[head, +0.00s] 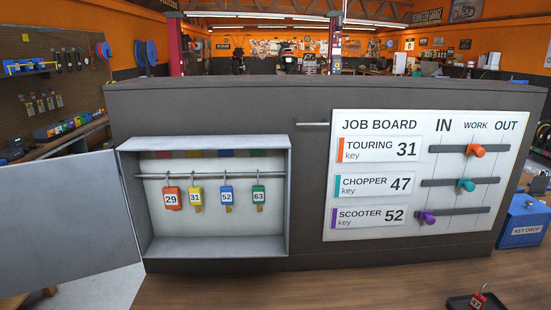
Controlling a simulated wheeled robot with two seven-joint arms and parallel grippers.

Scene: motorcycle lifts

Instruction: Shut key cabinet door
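The key cabinet (216,246) is a shallow grey metal box on the dark upright panel, left of centre in the head view. Its grey door (66,222) stands wide open, swung out to the left from the cabinet's left edge.
A job board (420,172) with orange, teal and purple sliders is on the panel's right. A blue key drop box (522,224) stands at the right edge.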

